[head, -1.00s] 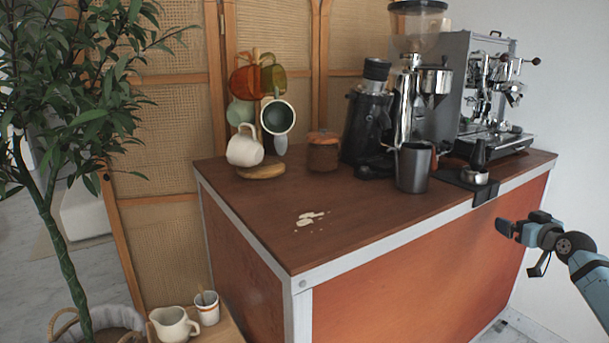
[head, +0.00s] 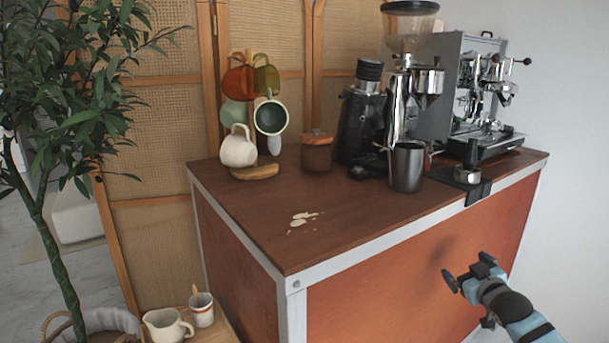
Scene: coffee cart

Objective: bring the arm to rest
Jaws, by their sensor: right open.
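My right gripper (head: 468,274) is in the lower right of the head view, in front of the orange front panel of the coffee cart (head: 400,290) and below the edge of its top. Its two dark fingers are apart with nothing between them. My right arm comes in from the bottom right corner. My left gripper is out of view.
The cart top holds a mug tree with hanging mugs (head: 238,150), a lidded jar (head: 317,152), a grey cup (head: 407,167), a grinder and an espresso machine (head: 480,95). A pale spill (head: 303,219) lies near the front. A cream pitcher (head: 167,325) stands lower left.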

